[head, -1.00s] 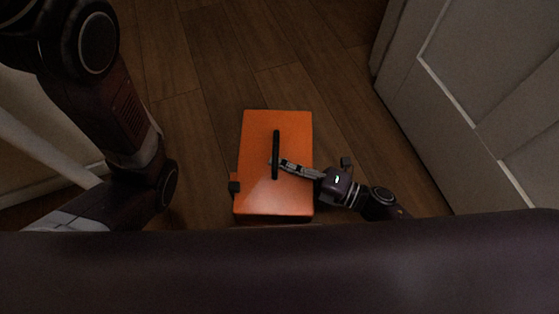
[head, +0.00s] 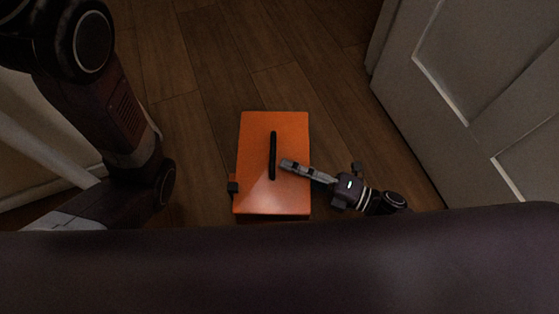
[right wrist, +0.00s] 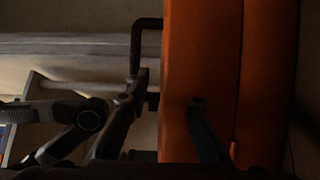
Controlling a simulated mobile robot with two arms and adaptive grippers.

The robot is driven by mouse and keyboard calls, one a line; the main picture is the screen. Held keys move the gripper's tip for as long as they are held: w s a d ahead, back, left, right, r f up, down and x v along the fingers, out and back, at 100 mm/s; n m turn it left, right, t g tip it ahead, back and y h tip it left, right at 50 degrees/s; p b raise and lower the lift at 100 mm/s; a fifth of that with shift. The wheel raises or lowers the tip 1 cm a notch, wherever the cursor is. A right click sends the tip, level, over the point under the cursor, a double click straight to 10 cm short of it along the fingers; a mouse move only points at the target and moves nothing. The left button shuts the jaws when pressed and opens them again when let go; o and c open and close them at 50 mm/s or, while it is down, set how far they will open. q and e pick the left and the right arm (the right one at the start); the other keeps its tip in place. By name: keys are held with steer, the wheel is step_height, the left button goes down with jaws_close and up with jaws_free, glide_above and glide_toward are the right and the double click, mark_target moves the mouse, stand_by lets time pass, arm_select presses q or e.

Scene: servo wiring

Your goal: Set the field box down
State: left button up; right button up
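The orange field box (head: 255,190) appears to rest flat on the wooden floor in the middle of the head view, with its black handle (head: 272,155) on top. My right gripper (head: 288,165) is over the right half of the box, with its fingertips just right of the handle and apart from it. In the right wrist view the two fingers stand apart with nothing clamped between them; the box's orange side (right wrist: 200,60) and the dark handle (right wrist: 140,50) show close by. My left arm is at the left, but its gripper is not in view.
Bare wooden floor (head: 200,60) lies beyond the box. A pale panelled door or cabinet (head: 480,90) stands to the right. A pale wall or panel (head: 20,160) is at the left, behind my left arm.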

steer(key=p+v, duration=0.2)
steer(key=v, duration=0.6)
